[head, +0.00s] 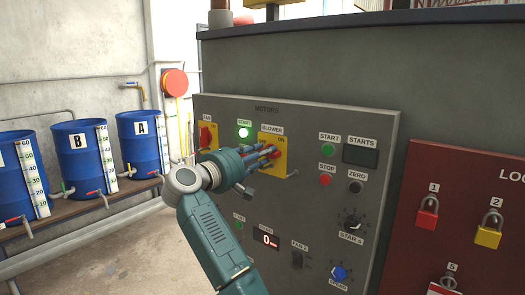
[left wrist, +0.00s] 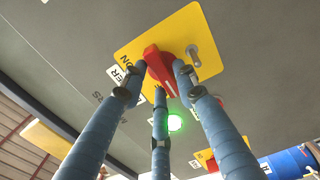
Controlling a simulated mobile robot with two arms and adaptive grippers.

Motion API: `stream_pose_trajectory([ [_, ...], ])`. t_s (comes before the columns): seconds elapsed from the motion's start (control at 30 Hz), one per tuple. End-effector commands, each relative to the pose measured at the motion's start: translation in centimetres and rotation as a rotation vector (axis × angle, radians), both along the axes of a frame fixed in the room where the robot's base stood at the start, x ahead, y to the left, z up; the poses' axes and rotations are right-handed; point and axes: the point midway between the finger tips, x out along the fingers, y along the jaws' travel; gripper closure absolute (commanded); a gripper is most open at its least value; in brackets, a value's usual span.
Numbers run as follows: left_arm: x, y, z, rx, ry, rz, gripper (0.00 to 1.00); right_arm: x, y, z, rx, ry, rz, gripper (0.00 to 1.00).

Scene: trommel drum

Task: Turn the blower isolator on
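The blower isolator is a red rotary handle on a yellow plate (head: 280,168) on the grey motors panel, under a BLOWER label with an ON mark. In the left wrist view, the red handle (left wrist: 158,66) stands on the yellow plate (left wrist: 180,30), with a grey metal hasp beside it. My left gripper (head: 268,153) is at the handle and covers much of it in the head view. In the left wrist view, its fingertips (left wrist: 160,70) are on both sides of the handle, the third finger below. Whether they press on it is unclear. My right gripper is out of view.
A lit green lamp (head: 243,132) glows left of the blower plate. A second red isolator (head: 206,136) is further left. Buttons and dials (head: 352,222) fill the panel's right. A red lockout board (head: 465,175) with padlocks stands right. Blue barrels (head: 82,147) line the left wall.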

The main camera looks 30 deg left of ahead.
Motion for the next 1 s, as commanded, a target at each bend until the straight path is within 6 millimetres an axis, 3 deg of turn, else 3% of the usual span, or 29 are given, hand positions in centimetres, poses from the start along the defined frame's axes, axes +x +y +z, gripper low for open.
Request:
stream_pose_trajectory([
  [0.3,0.4,0.0,-0.1,0.000,0.000,0.000,0.70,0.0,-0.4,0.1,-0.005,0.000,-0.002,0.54],
  [0.33,0.4,0.0,-0.1,0.000,0.000,0.000,0.72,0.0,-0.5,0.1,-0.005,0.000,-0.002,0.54],
  [0.47,0.4,0.0,-0.1,0.000,0.001,0.000,0.98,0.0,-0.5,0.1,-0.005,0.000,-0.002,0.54],
  [0.5,0.4,0.0,-0.1,0.000,0.001,0.000,1.00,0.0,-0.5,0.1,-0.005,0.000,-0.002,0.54],
  [1.0,0.3,0.1,-0.5,0.123,-0.006,0.003,1.00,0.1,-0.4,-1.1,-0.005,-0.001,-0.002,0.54],
])
